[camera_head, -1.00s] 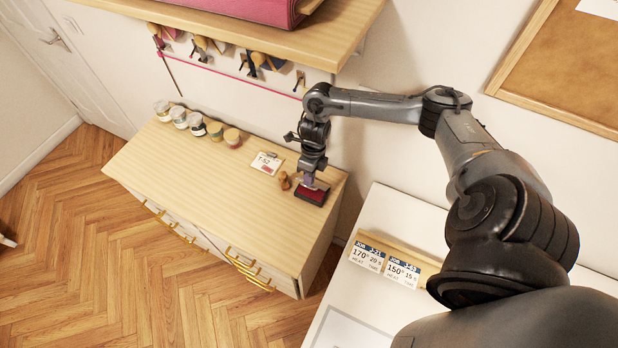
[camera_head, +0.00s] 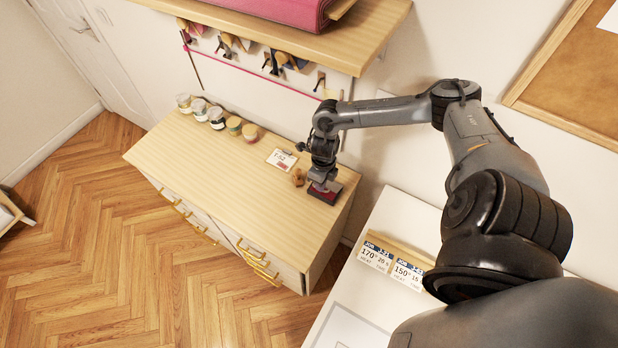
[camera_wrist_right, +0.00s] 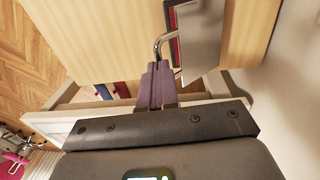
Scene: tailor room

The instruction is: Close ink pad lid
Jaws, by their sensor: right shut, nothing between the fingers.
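The ink pad (camera_head: 331,197) lies near the right end of the wooden cabinet top, its red surface and dark rim partly showing. My right gripper (camera_head: 321,184) is shut and empty, pointing down over the pad. In the right wrist view, its purple fingers (camera_wrist_right: 155,85) are together, below and left of a grey panel (camera_wrist_right: 203,38), which looks like the pad's lid. A red and black strip of the pad (camera_wrist_right: 172,30) shows at that panel's left edge. The lid stands partly open over the pad; its exact angle and any finger contact are unclear. My left gripper is out of view.
A wooden stamp (camera_head: 298,177) stands just left of the pad, with a small card (camera_head: 282,158) behind it. Several jars (camera_head: 216,118) line the back of the cabinet (camera_head: 220,165). A white table (camera_head: 372,285) with job cards is at the right. The cabinet's left front is clear.

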